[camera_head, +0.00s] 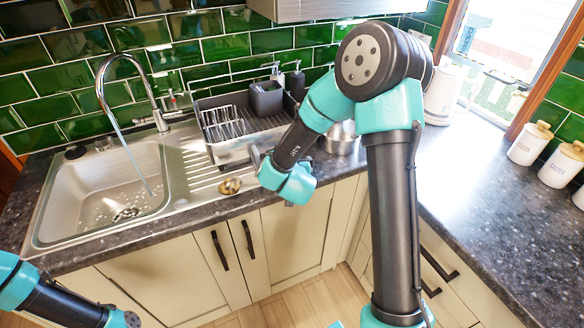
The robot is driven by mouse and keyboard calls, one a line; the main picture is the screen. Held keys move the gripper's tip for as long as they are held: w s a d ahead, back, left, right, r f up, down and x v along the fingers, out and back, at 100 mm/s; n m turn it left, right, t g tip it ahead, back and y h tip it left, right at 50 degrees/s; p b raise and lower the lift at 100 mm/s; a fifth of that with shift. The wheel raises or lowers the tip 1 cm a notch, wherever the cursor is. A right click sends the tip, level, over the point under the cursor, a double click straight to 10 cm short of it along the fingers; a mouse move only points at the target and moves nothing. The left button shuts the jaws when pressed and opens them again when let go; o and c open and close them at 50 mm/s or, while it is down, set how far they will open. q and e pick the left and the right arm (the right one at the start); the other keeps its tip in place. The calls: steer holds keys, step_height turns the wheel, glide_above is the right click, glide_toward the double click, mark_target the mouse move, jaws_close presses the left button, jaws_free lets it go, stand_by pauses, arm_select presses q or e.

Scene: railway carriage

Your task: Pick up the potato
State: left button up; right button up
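A small, lumpy brownish-gold item (229,186), which looks like the potato, lies on the front edge of the drainboard, by the worktop edge. It is too small to be sure of. My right arm reaches in from the right, and its teal wrist is just right of this item. My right gripper (256,160) shows only as a small grey part beside the wrist, apart from the item; its fingers are mostly hidden. My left arm comes in low at the left, below the worktop edge, and its gripper does not show.
The sink (62,203), with running tap (103,92), is at left. A dish rack (208,140) with a dark caddy (266,98) stands behind the drainboard. A metal pot (341,140) and white kettle (440,95) stand farther right. The right worktop (480,185) is largely clear.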

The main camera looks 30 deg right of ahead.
steer(key=c, duration=0.9)
steer(key=shift+c, duration=0.2)
